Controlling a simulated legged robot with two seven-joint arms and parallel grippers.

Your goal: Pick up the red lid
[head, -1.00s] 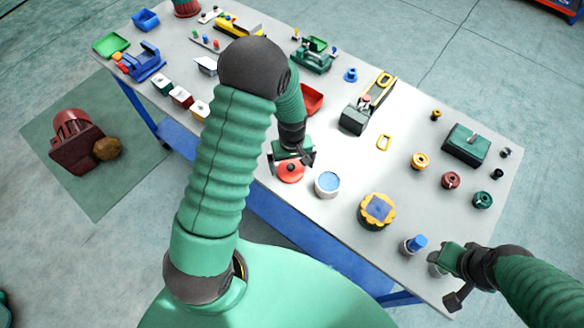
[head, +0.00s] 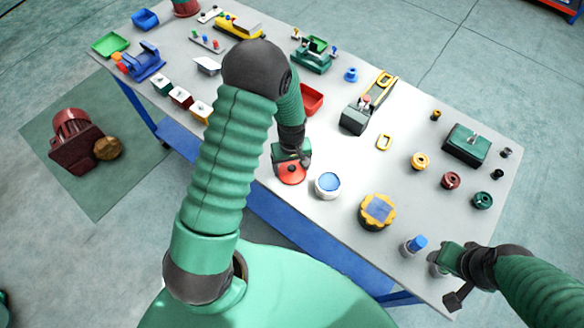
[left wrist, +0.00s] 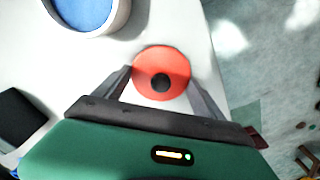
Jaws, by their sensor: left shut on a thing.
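The red lid (head: 291,174) is a round disc with a dark knob, near the table's front edge. My left gripper (head: 291,160) is over it in the head view. In the left wrist view the two dark fingers stand on either side of the lid (left wrist: 160,62), shut on its rim. I cannot tell whether the lid touches the table. My right gripper (head: 446,277) is at the front right corner of the table, beside a pale cylinder; its fingers are too unclear to tell open from shut.
A white round container with a blue top (head: 328,185) stands just right of the lid. A yellow-rimmed round part (head: 377,211) and a blue-capped cylinder (head: 415,244) stand further right. A red tray (head: 311,98) lies behind.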

